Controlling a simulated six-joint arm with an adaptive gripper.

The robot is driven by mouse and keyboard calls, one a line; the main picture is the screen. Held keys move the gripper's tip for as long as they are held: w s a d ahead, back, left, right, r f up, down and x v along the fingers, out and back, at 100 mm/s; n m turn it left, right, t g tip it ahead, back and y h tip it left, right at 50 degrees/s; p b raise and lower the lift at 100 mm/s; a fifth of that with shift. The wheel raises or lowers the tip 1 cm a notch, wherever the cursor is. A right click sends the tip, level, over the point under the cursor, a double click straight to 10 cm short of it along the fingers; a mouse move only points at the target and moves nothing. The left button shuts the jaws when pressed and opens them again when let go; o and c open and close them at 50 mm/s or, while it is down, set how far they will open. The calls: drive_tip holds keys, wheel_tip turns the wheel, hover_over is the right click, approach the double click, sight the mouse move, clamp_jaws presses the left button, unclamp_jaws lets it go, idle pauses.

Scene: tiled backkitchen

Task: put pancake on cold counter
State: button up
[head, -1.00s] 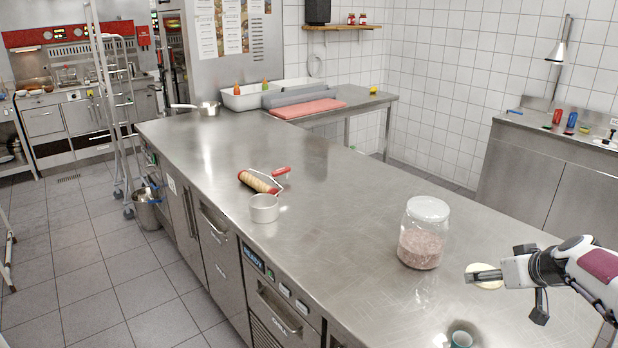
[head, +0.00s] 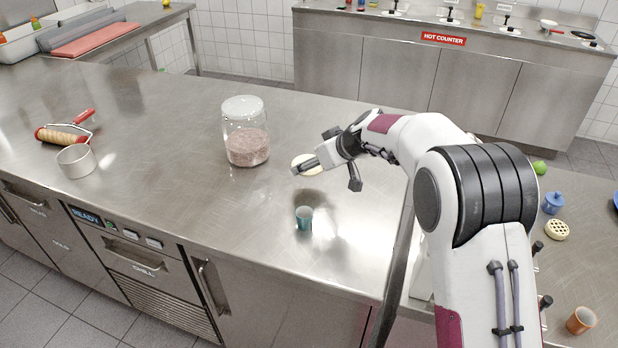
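The pancake (head: 312,161) is a pale, round disc on the steel worktop, right of the glass jar in the head view. My gripper (head: 300,169) is at the pancake, its dark finger part overlapping the disc in the picture and hiding some of it. Whether it touches the pancake or hovers above it is not clear. Other dark gripper parts stick out up and down, and the finger gap cannot be made out.
The glass jar (head: 246,143) with pinkish contents stands left of the gripper. A teal cup (head: 304,218) stands in front. An orange cup (head: 581,320) stands right of my arm. The worktop's middle left is clear.

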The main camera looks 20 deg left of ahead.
drive_tip(key=shift+f, duration=1.05)
drive_tip(key=shift+f, duration=1.9)
drive_tip(key=shift+f, duration=0.1)
drive_tip(key=o, duration=1.1)
drive_tip(key=shift+v, duration=6.1)
